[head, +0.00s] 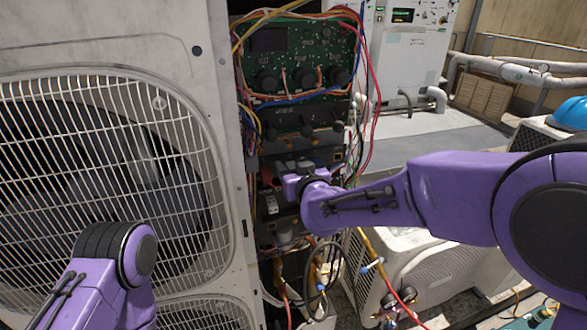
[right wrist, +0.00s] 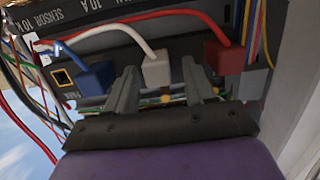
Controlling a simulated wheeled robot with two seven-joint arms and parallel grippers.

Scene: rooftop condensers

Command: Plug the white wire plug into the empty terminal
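The white plug (right wrist: 157,70) hangs at the end of a white wire, between a blue plug (right wrist: 97,78) and a red plug (right wrist: 224,57) in the right wrist view. An empty square terminal (right wrist: 62,77) with an orange-yellow rim lies left of the blue plug; it also shows in the head view (head: 338,156). My right gripper (right wrist: 160,88) is open, with one finger on each side of the white plug and a visible gap on both sides. In the head view it (head: 292,186) is at the rack. Only my left arm shows at lower left; its gripper is out of view.
A tall open electrical rack (head: 305,112) has circuit boards and loose coloured wires close around my right gripper. A large condenser fan grille (head: 60,170) stands left. A smaller condenser unit (head: 440,270) sits low at right. A white cabinet (head: 410,45) is behind.

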